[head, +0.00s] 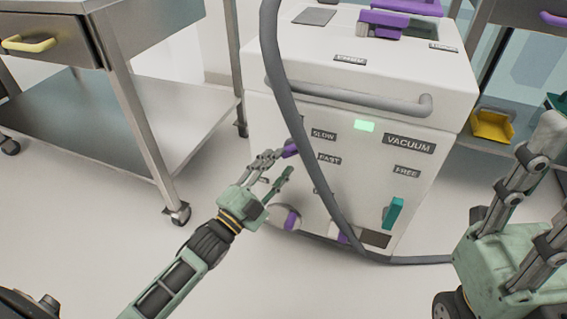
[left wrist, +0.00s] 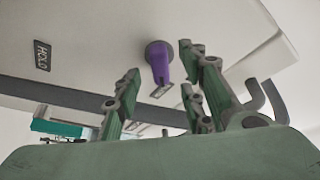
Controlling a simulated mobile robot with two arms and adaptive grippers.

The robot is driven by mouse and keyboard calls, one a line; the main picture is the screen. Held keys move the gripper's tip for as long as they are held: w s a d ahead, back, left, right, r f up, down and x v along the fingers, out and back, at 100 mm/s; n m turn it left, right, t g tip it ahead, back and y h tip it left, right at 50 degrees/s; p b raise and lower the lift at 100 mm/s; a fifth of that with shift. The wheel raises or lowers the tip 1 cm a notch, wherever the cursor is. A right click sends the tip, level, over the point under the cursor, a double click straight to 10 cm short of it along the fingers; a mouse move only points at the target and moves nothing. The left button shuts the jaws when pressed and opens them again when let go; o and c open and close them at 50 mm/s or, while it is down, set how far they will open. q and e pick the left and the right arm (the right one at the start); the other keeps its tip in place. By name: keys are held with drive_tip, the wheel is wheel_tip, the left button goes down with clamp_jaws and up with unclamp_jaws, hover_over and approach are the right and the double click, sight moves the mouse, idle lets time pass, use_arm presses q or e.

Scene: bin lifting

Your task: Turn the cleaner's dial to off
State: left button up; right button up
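The cleaner (head: 375,75) is a white box with a grey front handle and a lit green indicator (head: 364,126). Its purple dial (head: 290,148) is on the left of the front face, near the SLOW and FAST labels. My left gripper (head: 285,162) is open with its fingertips at the dial. In the left wrist view the purple dial (left wrist: 160,62), on a round grey base, shows between the spread fingers (left wrist: 160,95), and I see no grip on it. A HOLD label (left wrist: 43,55) is beside it. My right gripper (head: 550,175) is at the right edge, partly cut off.
A grey hose (head: 285,100) hangs across the cleaner's front, close to my left gripper. A teal lever (head: 393,213) is at lower right on the front. A steel cart (head: 90,130) stands left; a shelf with a yellow bin (head: 492,125) stands right.

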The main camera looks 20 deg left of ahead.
sight(292, 149)
use_arm(q)
drive_tip(key=shift+b+x, duration=0.3)
drive_tip(key=shift+x, duration=1.2)
drive_tip(key=shift+c, duration=0.4)
clamp_jaws()
